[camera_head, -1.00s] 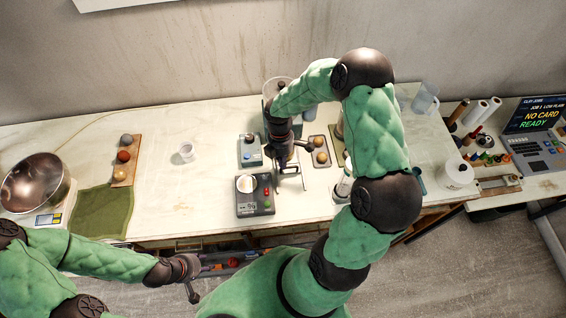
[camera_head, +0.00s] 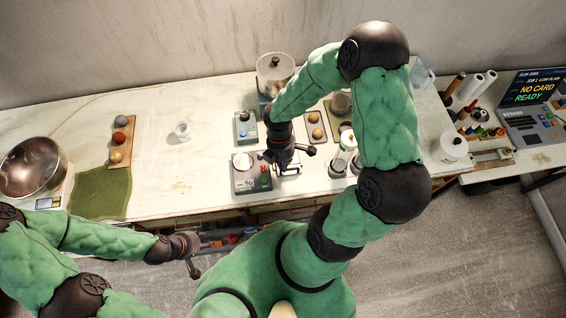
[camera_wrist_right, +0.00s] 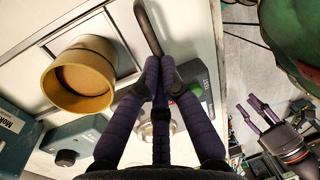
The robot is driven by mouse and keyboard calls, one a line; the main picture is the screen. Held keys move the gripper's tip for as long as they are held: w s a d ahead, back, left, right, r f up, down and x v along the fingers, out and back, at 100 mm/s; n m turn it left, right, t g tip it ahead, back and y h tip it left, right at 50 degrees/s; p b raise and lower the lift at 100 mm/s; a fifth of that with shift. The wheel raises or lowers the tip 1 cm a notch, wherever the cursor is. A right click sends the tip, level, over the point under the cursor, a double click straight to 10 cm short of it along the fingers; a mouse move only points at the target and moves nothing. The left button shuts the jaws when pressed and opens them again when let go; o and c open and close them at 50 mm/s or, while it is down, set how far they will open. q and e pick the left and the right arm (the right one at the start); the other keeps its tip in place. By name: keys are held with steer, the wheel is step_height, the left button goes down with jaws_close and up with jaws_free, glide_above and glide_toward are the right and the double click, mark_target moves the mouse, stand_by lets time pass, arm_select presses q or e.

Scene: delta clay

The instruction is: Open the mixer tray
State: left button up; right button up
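The mixer (camera_head: 275,70) stands at the back of the table, a clear-walled vessel on a teal base, partly behind my right arm. My right gripper (camera_wrist_right: 163,72) has its purple fingers drawn together at the end of a dark curved handle (camera_wrist_right: 148,25). In the head view my right gripper (camera_head: 284,166) is near the table's front edge, beside the scale. A tan round cup (camera_wrist_right: 80,75) stands within a square light frame left of the fingers; whether this frame is the tray is unclear. My left gripper (camera_head: 193,268) is empty, fingers spread in the wrist view (camera_wrist_right: 255,108).
A grey scale (camera_head: 250,172) and a small teal device (camera_head: 245,127) stand left of my right gripper. Clear jars (camera_head: 343,160) stand to its right. A metal bowl (camera_head: 33,165) is far left. The table around the small cup (camera_head: 182,130) is mostly clear.

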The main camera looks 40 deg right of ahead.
steer(key=shift+o, duration=0.7)
steer(key=shift+s+a+f, duration=0.2)
steer(key=shift+s+f, duration=0.15)
steer(key=shift+f, duration=0.05)
steer(key=shift+w+d, duration=0.1)
steer(key=shift+w, duration=0.1)
steer(key=shift+r, duration=0.1)
steer(key=shift+w+d+r, duration=0.1)
steer(key=shift+w+r, duration=0.1)
steer(key=shift+r, duration=0.25)
step_height(320, 180, up, 11)
steer(key=w, duration=0.2)
steer(key=shift+d, duration=0.25)
steer(key=shift+s, duration=0.1)
